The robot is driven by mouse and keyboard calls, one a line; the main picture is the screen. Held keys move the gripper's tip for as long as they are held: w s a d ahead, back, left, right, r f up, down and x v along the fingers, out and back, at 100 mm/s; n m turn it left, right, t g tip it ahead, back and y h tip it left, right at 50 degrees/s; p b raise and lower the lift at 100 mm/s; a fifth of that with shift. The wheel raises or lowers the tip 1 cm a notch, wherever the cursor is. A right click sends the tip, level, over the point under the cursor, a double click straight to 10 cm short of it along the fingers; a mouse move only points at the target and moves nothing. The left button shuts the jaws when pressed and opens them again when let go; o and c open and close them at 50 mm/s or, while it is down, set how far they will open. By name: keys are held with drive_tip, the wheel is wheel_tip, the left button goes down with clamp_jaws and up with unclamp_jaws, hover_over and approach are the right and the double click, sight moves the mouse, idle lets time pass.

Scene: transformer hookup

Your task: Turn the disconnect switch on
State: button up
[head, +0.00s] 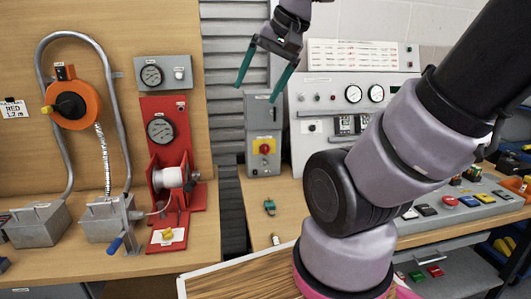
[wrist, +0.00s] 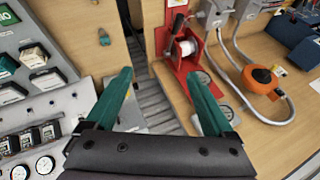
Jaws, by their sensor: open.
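A tall grey box (head: 260,115) with a red rotary knob on a yellow plate (head: 264,146) stands at the back of the bench in the head view; it looks like the disconnect switch. The knob's exact setting is too small to read. My gripper (head: 258,92) is open and empty, its green fingers pointing down in front of and above the box's top. In the wrist view my gripper (wrist: 157,74) spans a grey ribbed strip with nothing between the fingers. I cannot make out the knob in the wrist view.
A control panel with gauges (head: 355,95) stands right of the box. A red winch stand (head: 165,150) and an orange reel (head: 72,104) are at left. A small green object (head: 269,207) lies on the bench. A grey box with a blue lever (head: 115,244) sits front left.

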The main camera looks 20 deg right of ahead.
drive_tip(key=w+a+f+m+g+y, duration=0.45)
drive_tip(key=w+a+y, duration=0.3)
drive_tip(key=a, duration=0.25)
drive_tip(key=w+d+f+m+t+y, duration=0.1)
drive_tip(key=w+f+m+t+y, duration=0.2)
drive_tip(key=w+m+t+y, duration=0.85)
drive_tip(key=w+d+f+m+t+h, duration=0.1)
drive_tip(key=w+d+f+m+h, duration=0.15)
drive_tip(key=w+h, duration=0.2)
drive_tip(key=w+d+f+m+h, duration=0.1)
drive_tip(key=w+d+f+h, duration=0.2)
drive_tip(key=w, duration=0.3)
drive_tip(key=m+t+h, duration=0.4)
drive_tip(key=m+h, duration=1)
drive_tip(key=h, duration=0.4)
approach(266, 151)
drive_tip(key=w, duration=0.3)
drive_tip(key=w+d, duration=0.1)
drive_tip(key=w, duration=0.5)
drive_tip(key=shift+d, duration=0.35)
